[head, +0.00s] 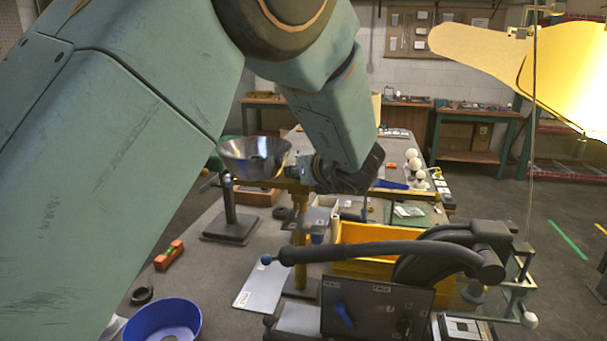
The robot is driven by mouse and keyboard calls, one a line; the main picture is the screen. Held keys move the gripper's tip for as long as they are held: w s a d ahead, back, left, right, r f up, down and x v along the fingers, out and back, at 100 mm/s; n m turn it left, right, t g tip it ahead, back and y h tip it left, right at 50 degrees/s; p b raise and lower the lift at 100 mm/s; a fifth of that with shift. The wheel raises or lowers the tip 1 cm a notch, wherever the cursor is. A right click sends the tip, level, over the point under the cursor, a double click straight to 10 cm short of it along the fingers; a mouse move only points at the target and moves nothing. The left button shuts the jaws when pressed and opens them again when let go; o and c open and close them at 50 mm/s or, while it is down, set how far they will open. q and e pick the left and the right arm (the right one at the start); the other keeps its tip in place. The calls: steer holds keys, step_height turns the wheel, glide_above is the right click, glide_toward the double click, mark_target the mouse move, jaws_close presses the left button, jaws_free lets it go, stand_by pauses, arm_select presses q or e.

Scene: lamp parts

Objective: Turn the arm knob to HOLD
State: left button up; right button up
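A blue knob (343,314) sits on a dark upright panel (378,308) at the bottom centre. Small pale labels are on the panel, too small to read surely, so I cannot tell the knob's setting. A black lever (380,248) with a blue ball end passes above the panel. My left arm comes in from the upper left, and its dark gripper (350,182) is beyond and above the panel, apart from the knob, near a brass bar (400,192). Its fingers are not clear. My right gripper is not in view.
A yellow bin (385,234) stands behind the lever. A shiny metal bowl-shaped shade (255,160) is left of the gripper. A blue bowl (165,320) and an orange level (169,255) lie at the lower left. A bright yellow shape (480,50) fills the upper right.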

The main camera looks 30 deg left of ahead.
arm_select(q)
steer(key=shift+w+r, duration=0.1)
steer(key=shift+r, duration=0.25)
steer(key=o, duration=1.1)
steer(key=shift+a+f, duration=0.1)
steer(key=shift+f, duration=0.1)
steer(key=shift+o, duration=0.2)
steer(key=shift+f, duration=0.1)
